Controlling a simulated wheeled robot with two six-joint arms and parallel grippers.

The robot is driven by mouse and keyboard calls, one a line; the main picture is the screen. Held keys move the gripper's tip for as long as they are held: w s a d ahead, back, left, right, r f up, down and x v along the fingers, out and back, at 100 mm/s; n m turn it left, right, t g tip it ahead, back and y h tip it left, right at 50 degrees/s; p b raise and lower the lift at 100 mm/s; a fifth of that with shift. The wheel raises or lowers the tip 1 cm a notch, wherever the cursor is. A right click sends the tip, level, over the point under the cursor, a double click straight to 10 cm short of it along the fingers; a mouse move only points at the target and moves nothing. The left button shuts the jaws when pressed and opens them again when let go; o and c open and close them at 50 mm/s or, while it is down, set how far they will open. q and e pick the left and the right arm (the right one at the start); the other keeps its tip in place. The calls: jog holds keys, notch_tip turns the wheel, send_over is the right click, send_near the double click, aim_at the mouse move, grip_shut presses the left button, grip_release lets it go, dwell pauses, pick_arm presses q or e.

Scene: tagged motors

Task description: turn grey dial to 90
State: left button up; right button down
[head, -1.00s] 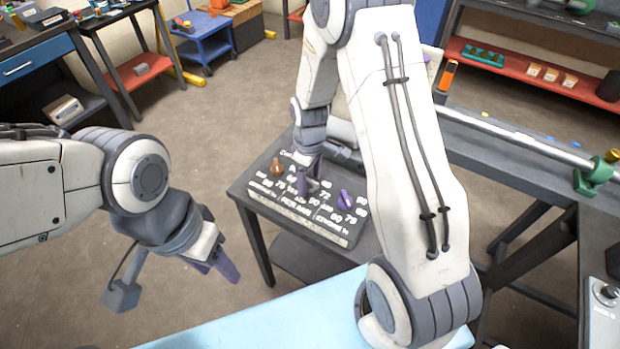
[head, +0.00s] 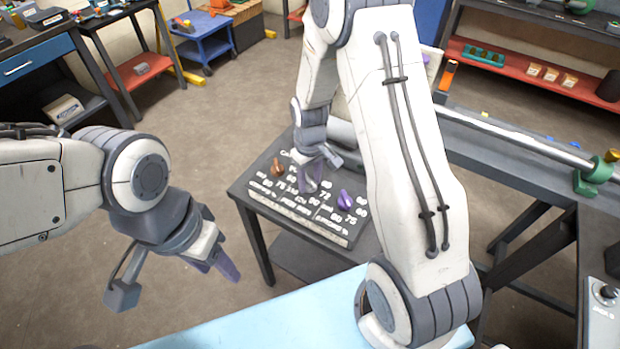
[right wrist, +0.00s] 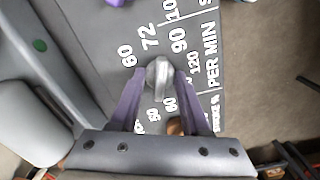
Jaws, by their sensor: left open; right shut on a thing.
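The grey dial (right wrist: 160,75) sits on the dark panel (head: 262,203) between the fingers of my right gripper (right wrist: 158,85), which is shut on it. In the right wrist view the numbers 60, 72, 90 and 120 are printed around the dial. Its raised ridge runs roughly up and down the picture, towards the gap between 72 and 90; I cannot tell its exact reading. In the head view my right gripper (head: 312,184) reaches down to the panel and hides most of the dial. My left gripper (head: 226,268) is open and empty, away from the panel.
An orange-brown dial (head: 278,168) stands on the panel to the left and a purple dial (head: 345,199) to the right. A light blue surface (head: 250,325) lies in front. A bench with a metal rod (head: 510,135) and green clamp (head: 598,168) stands at right.

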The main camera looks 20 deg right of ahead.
aim_at(310, 180)
jog(key=shift+m, duration=2.2)
jog(key=shift+c, duration=1.9)
grip_release()
notch_tip(310, 180, up, 11)
jog(key=b, duration=0.1)
jog(key=shift+f, duration=0.2)
